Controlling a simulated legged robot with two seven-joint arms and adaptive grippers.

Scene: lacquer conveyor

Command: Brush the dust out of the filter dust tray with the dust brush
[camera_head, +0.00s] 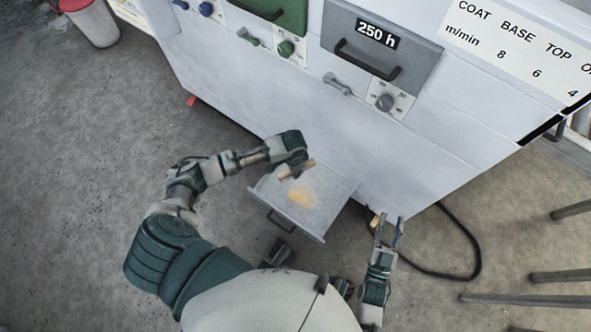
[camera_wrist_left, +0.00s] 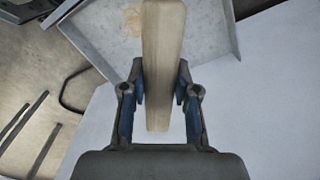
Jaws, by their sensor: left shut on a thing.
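The filter dust tray (camera_head: 322,225) is pulled out low from the pale machine, with a patch of yellowish dust (camera_head: 303,197) on its floor. My left gripper (camera_head: 303,168) is above the tray's far left part, shut on the wooden handle of the dust brush (camera_head: 297,173). In the left wrist view the pale wooden handle (camera_wrist_left: 163,65) stands between the left gripper's fingers (camera_wrist_left: 160,95). The tray (camera_wrist_left: 205,50) and some dust (camera_wrist_left: 131,22) show behind it. The bristles are hidden. My right gripper (camera_head: 388,232) is open, right of the tray, with its fingers apart and nothing seen between them.
The machine (camera_head: 250,90) fills the back, with a grey drawer marked 250 h (camera_head: 375,50), a green drawer (camera_head: 275,12) and knobs. A small yellow thing (camera_head: 374,219) is close by my right gripper.

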